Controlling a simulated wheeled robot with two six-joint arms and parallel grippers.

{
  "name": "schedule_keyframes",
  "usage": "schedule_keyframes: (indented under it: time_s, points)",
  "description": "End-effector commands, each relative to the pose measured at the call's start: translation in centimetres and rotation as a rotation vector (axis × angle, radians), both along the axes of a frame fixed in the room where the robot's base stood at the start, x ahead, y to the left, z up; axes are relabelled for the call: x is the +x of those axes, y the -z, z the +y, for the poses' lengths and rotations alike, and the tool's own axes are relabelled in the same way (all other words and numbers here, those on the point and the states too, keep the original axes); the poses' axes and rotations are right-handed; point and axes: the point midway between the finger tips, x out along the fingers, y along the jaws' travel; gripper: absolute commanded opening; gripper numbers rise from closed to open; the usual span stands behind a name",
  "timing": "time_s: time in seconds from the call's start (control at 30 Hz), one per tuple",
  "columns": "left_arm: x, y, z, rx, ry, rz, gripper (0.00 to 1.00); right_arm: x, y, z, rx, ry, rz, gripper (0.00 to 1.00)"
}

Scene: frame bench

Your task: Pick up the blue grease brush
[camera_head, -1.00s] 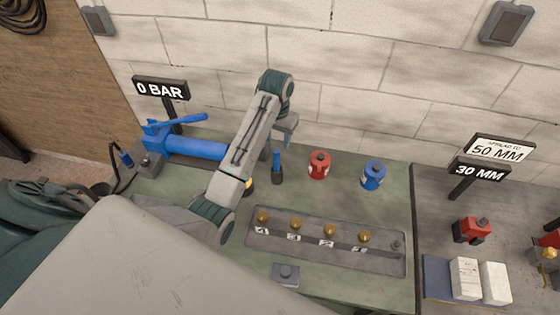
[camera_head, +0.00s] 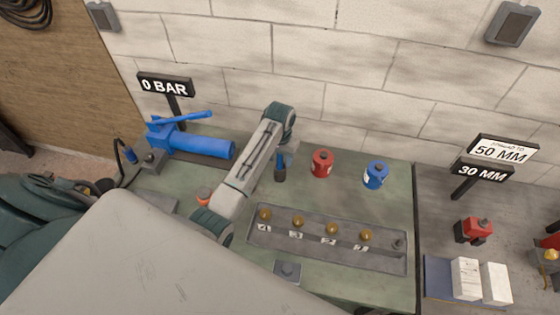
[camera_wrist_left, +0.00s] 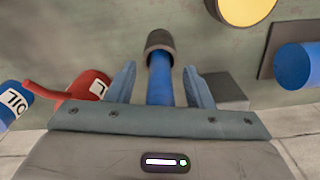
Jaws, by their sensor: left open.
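The blue grease brush (camera_head: 280,173) has a blue handle and a dark end, and is partly hidden by my left arm in the head view. My left gripper (camera_head: 287,152) is over its handle. In the left wrist view the brush (camera_wrist_left: 159,82) lies between the two open fingers of my left gripper (camera_wrist_left: 159,68), with a gap to each finger. Its dark end points away from the gripper, and the near end of the handle is hidden behind the gripper body. My right gripper is not in view.
A red can (camera_head: 321,165) and a blue can (camera_head: 375,176) stand right of the brush. A grey tray (camera_head: 345,257) with several brass-coloured pieces lies in front. A blue pump (camera_head: 205,147) stands left, by the 0 BAR sign (camera_head: 165,86). The wall is close behind.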

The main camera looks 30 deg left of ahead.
Motion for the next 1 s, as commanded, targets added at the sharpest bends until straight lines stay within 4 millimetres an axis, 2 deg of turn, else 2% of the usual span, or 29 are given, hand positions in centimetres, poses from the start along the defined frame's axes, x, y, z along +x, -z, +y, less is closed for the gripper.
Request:
schedule_keyframes:
  time_s: [0.17,0.4,0.73,0.87,1.0]
  points:
    - [0.0,0.0,0.0,0.0,0.0,-0.001,0.45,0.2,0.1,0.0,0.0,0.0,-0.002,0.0]
    - [0.0,0.0,0.0,0.0,0.0,-0.001,0.0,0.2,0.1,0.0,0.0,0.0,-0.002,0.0]
    - [0.1,-0.5,0.0,0.0,0.0,-0.005,0.0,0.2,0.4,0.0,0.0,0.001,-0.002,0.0]
    - [0.2,-2.4,0.0,0.001,0.001,-0.008,0.0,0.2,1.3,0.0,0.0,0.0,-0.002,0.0]
    - [0.2,-5.3,0.0,0.001,0.001,-0.008,0.0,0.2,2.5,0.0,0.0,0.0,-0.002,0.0]
